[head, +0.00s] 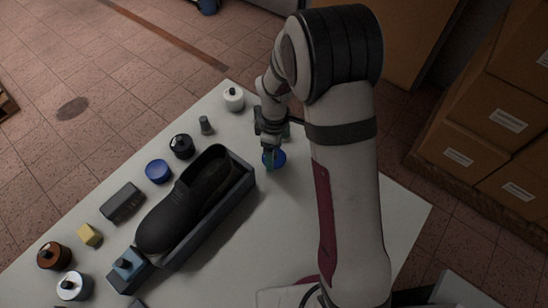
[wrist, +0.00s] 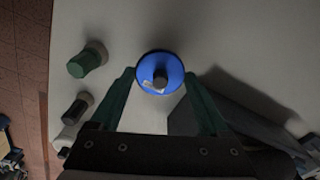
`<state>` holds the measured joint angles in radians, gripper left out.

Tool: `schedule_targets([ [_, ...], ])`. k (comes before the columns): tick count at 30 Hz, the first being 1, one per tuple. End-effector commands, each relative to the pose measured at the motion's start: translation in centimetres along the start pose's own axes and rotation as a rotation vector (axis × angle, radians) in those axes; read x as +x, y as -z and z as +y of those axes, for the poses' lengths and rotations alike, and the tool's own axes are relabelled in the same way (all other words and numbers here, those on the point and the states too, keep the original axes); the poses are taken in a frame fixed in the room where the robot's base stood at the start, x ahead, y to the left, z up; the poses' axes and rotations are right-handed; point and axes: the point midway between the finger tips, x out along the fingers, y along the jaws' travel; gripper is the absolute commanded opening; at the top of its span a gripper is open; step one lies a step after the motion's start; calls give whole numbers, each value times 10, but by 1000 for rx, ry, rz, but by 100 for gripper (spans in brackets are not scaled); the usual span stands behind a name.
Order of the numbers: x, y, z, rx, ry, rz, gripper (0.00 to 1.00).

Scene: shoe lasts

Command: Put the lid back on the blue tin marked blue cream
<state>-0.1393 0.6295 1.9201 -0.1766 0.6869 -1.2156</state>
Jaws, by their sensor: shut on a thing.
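My gripper (wrist: 160,80) is shut on a round blue lid (wrist: 160,72) with a dark knob and a small pale mark on top. Its two green fingers sit at the lid's left and right edges. In the head view the lid (head: 279,158) shows partly under my gripper (head: 269,153), right of the shoe box; how high it is above the table is hard to tell. A round blue tin (head: 158,171) without a knob stands on the table left of the shoe. Its lettering cannot be read.
A black shoe (head: 180,208) lies in a long dark open box (head: 222,217) between my gripper and the blue tin. A black knobbed tin (head: 181,146), a grey-green bottle (head: 205,125) and a white tin (head: 233,99) line the far edge. A dark block (head: 122,201) stands left.

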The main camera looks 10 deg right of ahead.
Motion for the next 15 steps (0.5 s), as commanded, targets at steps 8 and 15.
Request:
schedule_targets([
  [8, -39, -65, 0, 6, -2, 0, 26],
  [15, -65, -109, 0, 2, -2, 0, 26],
])
